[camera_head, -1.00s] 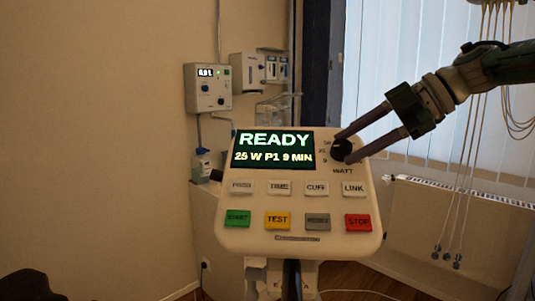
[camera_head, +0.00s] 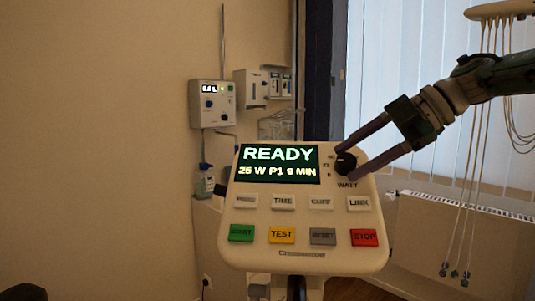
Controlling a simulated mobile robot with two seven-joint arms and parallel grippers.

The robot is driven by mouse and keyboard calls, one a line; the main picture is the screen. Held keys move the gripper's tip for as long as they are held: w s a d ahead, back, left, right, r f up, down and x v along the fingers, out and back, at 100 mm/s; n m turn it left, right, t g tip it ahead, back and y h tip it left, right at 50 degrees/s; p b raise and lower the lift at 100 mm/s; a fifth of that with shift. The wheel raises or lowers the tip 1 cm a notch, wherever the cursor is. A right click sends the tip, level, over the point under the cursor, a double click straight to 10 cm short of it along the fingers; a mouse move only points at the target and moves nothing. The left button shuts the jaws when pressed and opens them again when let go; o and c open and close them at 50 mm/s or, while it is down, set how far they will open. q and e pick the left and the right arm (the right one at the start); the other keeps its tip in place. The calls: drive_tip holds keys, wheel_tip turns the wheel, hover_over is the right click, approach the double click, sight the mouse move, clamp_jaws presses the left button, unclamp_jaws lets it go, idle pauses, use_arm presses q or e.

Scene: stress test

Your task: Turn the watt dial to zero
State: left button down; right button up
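The watt dial (camera_head: 346,162) is a round black knob at the upper right of a cream control panel (camera_head: 300,262). The panel's screen (camera_head: 279,164) reads READY and 25 W P1, then a blurred minute figure. My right gripper (camera_head: 343,164) comes in from the right with its two long fingers spread, one above and one below the dial. Whether the fingertips touch the knob I cannot tell. The small scale marks left of the dial are partly hidden and blurred.
Buttons fill the panel's lower half, including a green one (camera_head: 241,233) and a red STOP (camera_head: 364,238). Wall devices (camera_head: 212,104) hang behind at the left. Cords (camera_head: 468,190) hang at the right, before a radiator (camera_head: 425,230).

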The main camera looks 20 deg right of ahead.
drive_tip(key=shift+s+d+r, duration=0.2)
drive_tip(key=shift+d+r, duration=0.05)
drive_tip(key=shift+d, duration=0.1)
drive_tip(key=b+v, duration=0.1)
drive_tip(key=v, duration=0.8)
drive_tip(key=shift+b, duration=0.3)
drive_tip(key=shift+a, duration=0.1)
